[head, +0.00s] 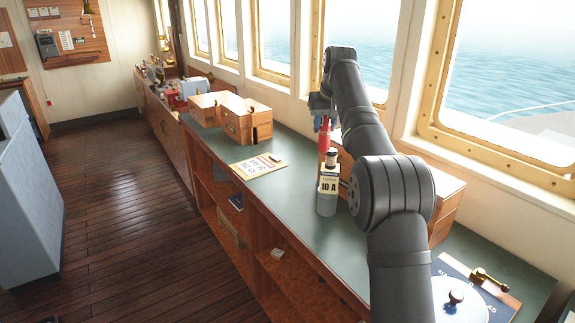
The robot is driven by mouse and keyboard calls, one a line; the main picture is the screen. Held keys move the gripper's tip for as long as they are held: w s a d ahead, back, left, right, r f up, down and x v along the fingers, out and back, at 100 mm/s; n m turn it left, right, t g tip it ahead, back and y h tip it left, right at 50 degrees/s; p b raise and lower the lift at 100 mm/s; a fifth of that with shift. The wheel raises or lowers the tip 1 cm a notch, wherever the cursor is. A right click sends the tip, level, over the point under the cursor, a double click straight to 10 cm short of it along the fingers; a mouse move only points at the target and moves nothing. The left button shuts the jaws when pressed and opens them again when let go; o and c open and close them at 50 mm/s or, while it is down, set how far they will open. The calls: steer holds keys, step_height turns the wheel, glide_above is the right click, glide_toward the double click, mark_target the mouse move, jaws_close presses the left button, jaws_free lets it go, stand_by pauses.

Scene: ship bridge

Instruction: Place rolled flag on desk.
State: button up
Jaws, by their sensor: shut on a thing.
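The rolled flag (323,136), a narrow red roll with a little blue near its top, is upright under the end of my arm. My gripper (320,112) is shut on its upper part; the fingertips are small and partly hidden. The desk (285,191) is the long counter with a green top under the windows. The flag's lower end is hidden behind a grey bottle, so I cannot tell whether it touches the desk.
The grey bottle (327,196) with a "10 A" label stands in front of the flag. A paper clipboard (258,166) lies to the left. Wooden boxes (236,121) stand farther back. Another box (447,205) is partly behind my arm. Green desktop is clear in front of the bottle.

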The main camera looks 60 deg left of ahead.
steer(key=s+a+f+n+g, duration=0.1)
steer(key=s+a+f+n, duration=0.45)
steer(key=a+f, duration=0.75)
steer(key=shift+m+g, duration=0.3)
steer(key=shift+m, duration=0.55)
steer(key=shift+s+d+f, duration=0.15)
steer(key=shift+s+f, duration=0.05)
steer(key=shift+f, duration=1.7)
steer(key=shift+s+d+f, duration=0.15)
steer(key=shift+f, duration=1.8)
steer(key=shift+s+d+f, duration=0.15)
steer(key=shift+s+f, duration=0.05)
steer(key=shift+f, duration=1.7)
steer(key=shift+f, duration=0.1)
steer(key=o, duration=1)
steer(key=shift+f, duration=0.1)
steer(key=v, duration=1.2)
steer(key=shift+d, duration=0.15)
